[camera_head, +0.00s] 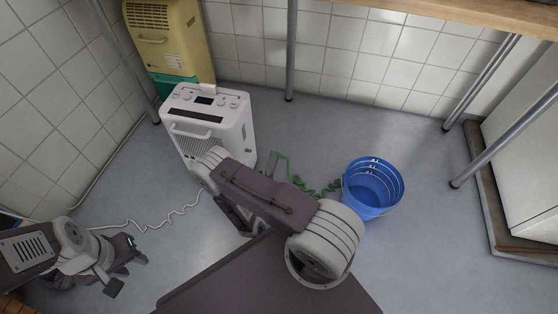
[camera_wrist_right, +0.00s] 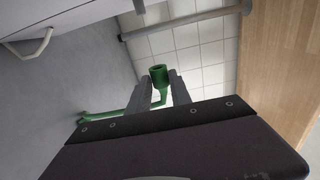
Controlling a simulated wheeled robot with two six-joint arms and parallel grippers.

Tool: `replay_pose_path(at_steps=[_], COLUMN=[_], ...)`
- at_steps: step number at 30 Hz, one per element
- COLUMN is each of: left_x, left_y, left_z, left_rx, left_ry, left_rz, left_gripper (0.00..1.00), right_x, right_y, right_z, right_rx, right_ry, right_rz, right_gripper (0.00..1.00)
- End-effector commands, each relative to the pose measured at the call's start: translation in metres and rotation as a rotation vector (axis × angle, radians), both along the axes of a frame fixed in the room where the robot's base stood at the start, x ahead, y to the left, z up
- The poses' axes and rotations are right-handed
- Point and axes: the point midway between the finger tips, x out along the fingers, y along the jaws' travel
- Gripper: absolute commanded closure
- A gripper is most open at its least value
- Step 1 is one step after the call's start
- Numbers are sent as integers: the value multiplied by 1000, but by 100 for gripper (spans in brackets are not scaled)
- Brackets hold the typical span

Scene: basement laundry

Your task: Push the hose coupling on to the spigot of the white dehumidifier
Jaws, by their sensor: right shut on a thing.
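The white dehumidifier (camera_head: 213,115) stands upright on the floor left of centre in the head view, its lower front partly covered by my right arm. I cannot make out its spigot. In the right wrist view my right gripper (camera_wrist_right: 161,84) is shut on the green hose coupling (camera_wrist_right: 158,74), whose round open end sticks out beyond the fingertips. The green hose (camera_wrist_right: 112,115) runs from it to the left. My left gripper (camera_head: 130,268) is open and empty, low over the floor at left.
A blue bucket (camera_head: 372,188) stands right of the hose. A yellow-and-green machine (camera_head: 168,38) stands behind the dehumidifier. Metal table legs (camera_head: 291,50) rise at the back and right. A pale cord (camera_head: 160,222) lies on the left floor. The floor beyond the bucket is clear.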

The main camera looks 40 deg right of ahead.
Motion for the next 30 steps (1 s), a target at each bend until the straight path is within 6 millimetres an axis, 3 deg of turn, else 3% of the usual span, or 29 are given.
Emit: replay_pose_path(at_steps=[5,21,30], left_x=[0,0,0], left_y=[0,0,0], left_z=[-2,-24,-24], left_rx=[0,0,0], left_ry=[0,0,0], left_rz=[0,0,0], left_gripper=[64,64,64], right_x=[-4,37,41], right_y=[0,33,37], right_z=[-4,-4,-2], right_rx=[-8,-5,-5], right_ry=[20,10,12], right_rz=[0,-2,-3], right_gripper=[100,100,100])
